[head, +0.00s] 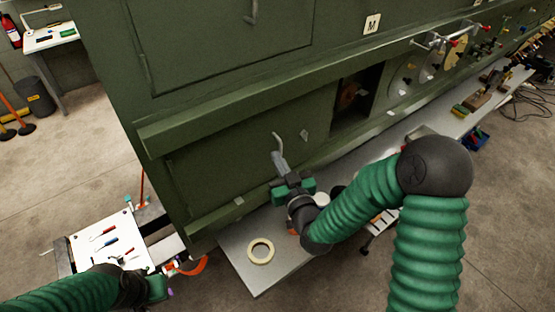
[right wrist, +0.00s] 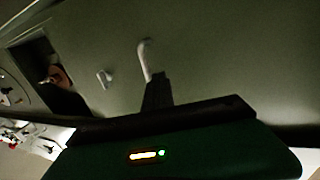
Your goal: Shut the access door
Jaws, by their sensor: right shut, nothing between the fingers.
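The access door (head: 225,155) is a green panel low on the fuselage side, with a pale curved handle (head: 277,139) and a small latch (head: 304,135). A dark opening (head: 370,88) shows to the right of the panel. My right gripper (head: 279,160) is shut and empty, its fingertips at the lower end of the handle. In the right wrist view the fingers (right wrist: 157,90) overlap the foot of the handle (right wrist: 146,55); I cannot tell whether they touch. The opening (right wrist: 40,68) is at left there. My left gripper (head: 158,287) is low at left, its fingers unclear.
A grey bench (head: 240,262) with a tape roll (head: 261,251) runs below the fuselage. A white tool board (head: 108,243) stands at lower left. A ledge (head: 250,107) runs above the door.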

